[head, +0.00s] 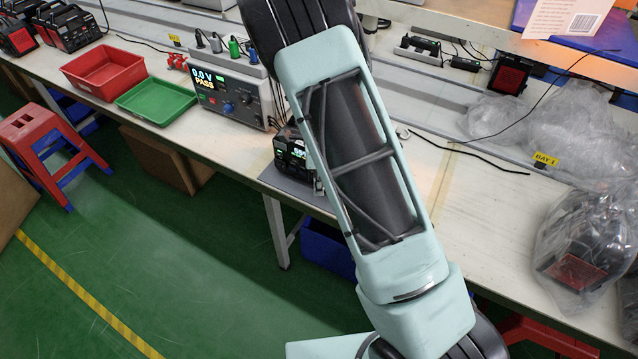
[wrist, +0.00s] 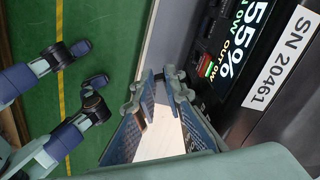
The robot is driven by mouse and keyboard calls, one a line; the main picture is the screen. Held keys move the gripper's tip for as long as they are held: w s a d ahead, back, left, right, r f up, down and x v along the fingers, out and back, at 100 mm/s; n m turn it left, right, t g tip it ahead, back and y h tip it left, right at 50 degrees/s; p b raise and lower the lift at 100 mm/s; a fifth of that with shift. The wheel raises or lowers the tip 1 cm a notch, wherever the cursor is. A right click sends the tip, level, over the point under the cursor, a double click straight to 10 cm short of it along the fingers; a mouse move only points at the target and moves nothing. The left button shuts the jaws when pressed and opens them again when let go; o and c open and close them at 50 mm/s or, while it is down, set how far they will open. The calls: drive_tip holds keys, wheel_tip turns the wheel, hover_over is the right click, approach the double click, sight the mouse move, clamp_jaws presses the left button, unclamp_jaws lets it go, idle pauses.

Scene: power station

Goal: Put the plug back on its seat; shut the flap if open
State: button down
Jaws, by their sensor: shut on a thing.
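My gripper (wrist: 153,91) shows in the wrist view as two blue-grey textured fingers reaching up from the bottom, shut on the plug. The plug is mostly hidden at the fingertips, and its shape cannot be made out. The black power station (wrist: 238,75) is just right of the fingers; its screen reads 55% and its label SN 20461. In the head view the power station (head: 290,148) sits on a grey mat (head: 290,183) at the bench's front edge, partly behind my arm. My gripper is hidden there. No flap can be made out.
A tester (head: 228,93) reading 0.0 V PASS stands behind the power station, with grey, green and blue plugs (head: 235,48) near it. Red (head: 103,72) and green (head: 155,101) trays lie left. Bagged units (head: 580,255) crowd the right. Unidentified blue-black jointed parts (wrist: 60,135) show over the floor.

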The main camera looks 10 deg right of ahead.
drive_tip(key=shift+s, duration=0.1)
idle(0.3)
drive_tip(key=c, duration=2)
unclamp_jaws()
drive_tip(key=shift+c, duration=0.2)
drive_tip(key=shift+r, duration=0.1)
